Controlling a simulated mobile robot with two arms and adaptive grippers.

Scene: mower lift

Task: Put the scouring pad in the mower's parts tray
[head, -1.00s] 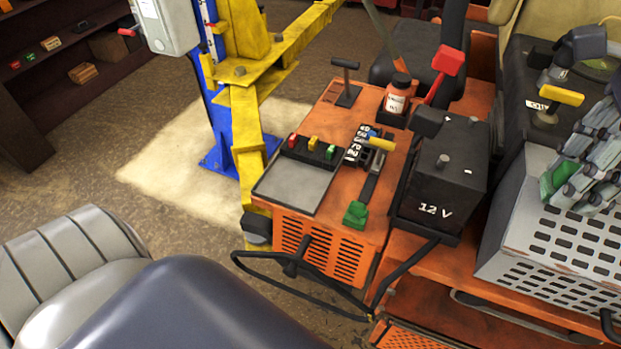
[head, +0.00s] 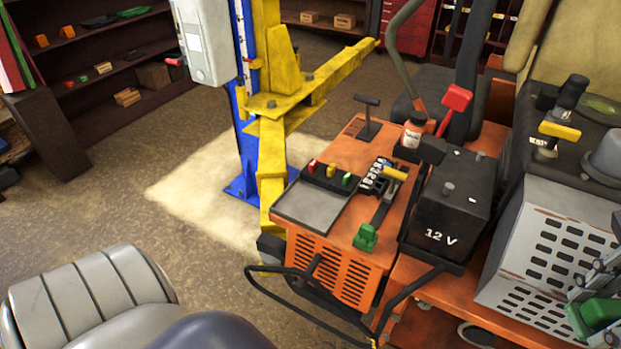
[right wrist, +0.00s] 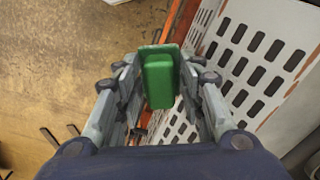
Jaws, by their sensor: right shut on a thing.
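The scouring pad appears to be the green block (right wrist: 159,80) between the fingers of my right gripper (right wrist: 160,85) in the right wrist view. That gripper is shut on it, in front of a light perforated panel. In the head view the green pad (head: 600,313) and part of the right gripper show at the lower right edge, cut off by the frame. The mower's parts tray (head: 310,206) looks like the flat grey, dark-rimmed tray on the orange mower deck, well to the left of the pad. Its grey surface looks empty. My left gripper is out of view.
Coloured switches (head: 330,172) line the tray's back edge. A yellow lift arm (head: 320,80) rises behind it.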

